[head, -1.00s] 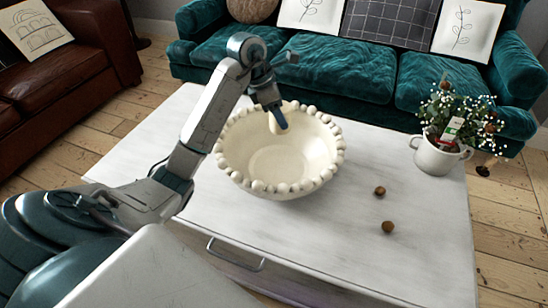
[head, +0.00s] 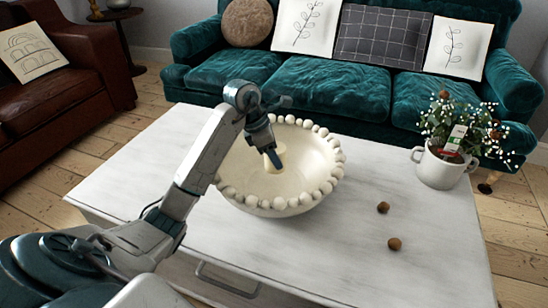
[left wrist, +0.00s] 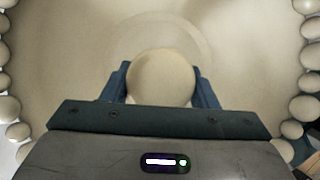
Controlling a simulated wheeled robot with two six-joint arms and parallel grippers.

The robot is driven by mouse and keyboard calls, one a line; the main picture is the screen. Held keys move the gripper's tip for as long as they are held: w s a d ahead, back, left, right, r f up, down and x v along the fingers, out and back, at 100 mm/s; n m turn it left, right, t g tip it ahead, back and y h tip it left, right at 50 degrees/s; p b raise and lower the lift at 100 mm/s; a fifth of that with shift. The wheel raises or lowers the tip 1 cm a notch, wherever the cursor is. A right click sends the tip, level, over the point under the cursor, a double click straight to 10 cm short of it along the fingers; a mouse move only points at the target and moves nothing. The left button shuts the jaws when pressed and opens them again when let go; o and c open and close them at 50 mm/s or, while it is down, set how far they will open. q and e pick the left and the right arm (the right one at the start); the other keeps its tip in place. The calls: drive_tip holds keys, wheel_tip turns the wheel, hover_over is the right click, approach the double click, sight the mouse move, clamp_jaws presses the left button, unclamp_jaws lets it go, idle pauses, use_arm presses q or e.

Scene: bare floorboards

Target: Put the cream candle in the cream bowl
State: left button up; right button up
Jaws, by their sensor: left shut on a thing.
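The cream bowl (head: 237,190) stands on the white table, with a rim of round beads; its inside fills most of the left wrist view (left wrist: 60,60). My left gripper (head: 275,160) reaches down inside the bowl and is shut on the cream candle (head: 281,150). In the left wrist view the candle (left wrist: 161,78) shows its round top between the two blue fingers (left wrist: 161,85). In the head view the gripper partly hides the candle. I cannot tell whether the candle's base touches the bowl's floor. My right gripper is not in view.
The white table (head: 370,165) has two small brown balls, one (head: 383,207) nearer the bowl and one (head: 394,243) nearer the front. A white pot with a flowering plant (head: 440,168) stands at the table's right. A teal sofa (head: 335,75) is behind.

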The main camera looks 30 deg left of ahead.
use_arm(q)
drive_tip(key=shift+f, duration=0.1)
drive_tip(key=shift+f+b, duration=0.35)
drive_tip(key=shift+f, duration=0.25)
drive_tip(key=o, duration=1.2)
drive_tip(key=shift+c, duration=0.2)
